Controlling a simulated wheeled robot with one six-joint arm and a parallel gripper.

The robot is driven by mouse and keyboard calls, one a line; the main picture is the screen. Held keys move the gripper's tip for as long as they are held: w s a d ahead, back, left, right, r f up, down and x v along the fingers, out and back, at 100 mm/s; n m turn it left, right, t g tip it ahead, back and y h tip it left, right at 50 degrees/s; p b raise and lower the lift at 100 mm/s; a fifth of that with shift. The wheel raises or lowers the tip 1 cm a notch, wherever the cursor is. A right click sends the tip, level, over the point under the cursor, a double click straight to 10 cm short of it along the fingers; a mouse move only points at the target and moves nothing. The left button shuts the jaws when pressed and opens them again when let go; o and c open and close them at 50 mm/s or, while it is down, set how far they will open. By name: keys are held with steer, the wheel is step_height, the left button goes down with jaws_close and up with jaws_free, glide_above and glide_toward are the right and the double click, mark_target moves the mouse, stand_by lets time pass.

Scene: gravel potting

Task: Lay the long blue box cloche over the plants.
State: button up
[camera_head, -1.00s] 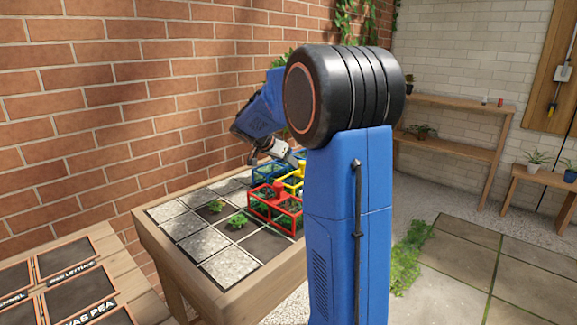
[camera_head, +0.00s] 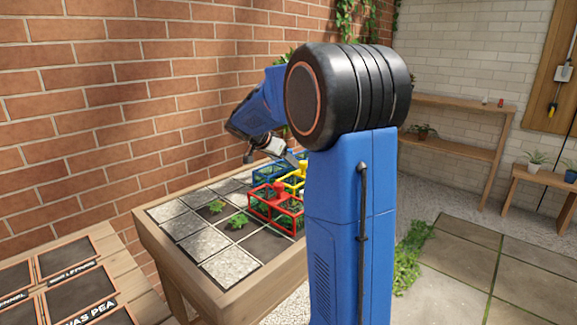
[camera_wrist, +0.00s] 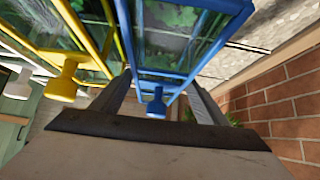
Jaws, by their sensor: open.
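The long blue box cloche (camera_head: 262,172) is a blue-framed clear box on the planting table, partly hidden behind the red and yellow ones. In the wrist view its blue frame (camera_wrist: 215,42) fills the upper middle, with its blue knob (camera_wrist: 157,104) between my fingers. My gripper (camera_head: 292,158) is open above the cloches; its fingers also show in the wrist view (camera_wrist: 160,98). I cannot see any finger touching the knob. Two small green plants (camera_head: 238,221) (camera_head: 216,206) stand uncovered on dark squares of the table.
A red cloche (camera_head: 277,208) stands in front and a yellow cloche (camera_head: 291,182) beside it; the yellow knob (camera_wrist: 62,84) and a white knob (camera_wrist: 18,85) are left of my gripper. A brick wall (camera_head: 100,90) runs behind the table. Pale squares (camera_head: 228,265) at the table's front are clear.

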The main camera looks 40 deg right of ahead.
steer(key=v, duration=0.9)
steer(key=shift+s+a+r, duration=0.1)
steer(key=shift+a+r, duration=0.05)
steer(key=shift+r, duration=0.15)
steer(key=shift+s, duration=0.1)
